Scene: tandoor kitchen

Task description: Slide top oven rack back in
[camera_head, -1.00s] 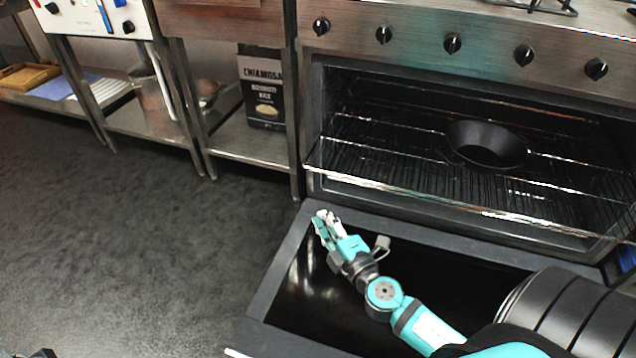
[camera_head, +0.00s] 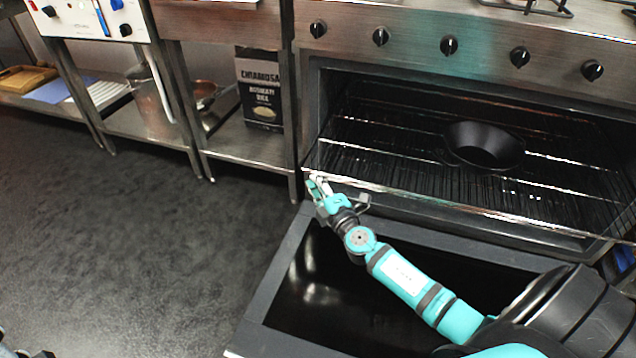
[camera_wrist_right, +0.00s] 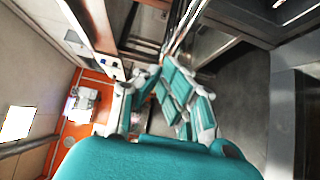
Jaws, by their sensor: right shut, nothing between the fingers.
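The top oven rack (camera_head: 440,201) is a wire grid in the open oven, with its bright front bar sticking out at the oven's mouth. A black pan (camera_head: 485,146) sits on it towards the right. My right gripper (camera_head: 316,186) is teal and white, and is shut and empty. It is close to the left end of the rack's front bar, above the lowered oven door (camera_head: 262,300); I cannot tell whether it touches the bar. In the right wrist view my right gripper (camera_wrist_right: 163,82) fills the middle, with shiny bars beyond its fingers.
The oven's knob panel (camera_head: 415,43) runs above the opening. A steel shelf stand (camera_head: 235,150) with a black rice box (camera_head: 260,90) stands directly left of the oven. The dark floor (camera_head: 130,230) at left is clear. My right arm crosses over the door.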

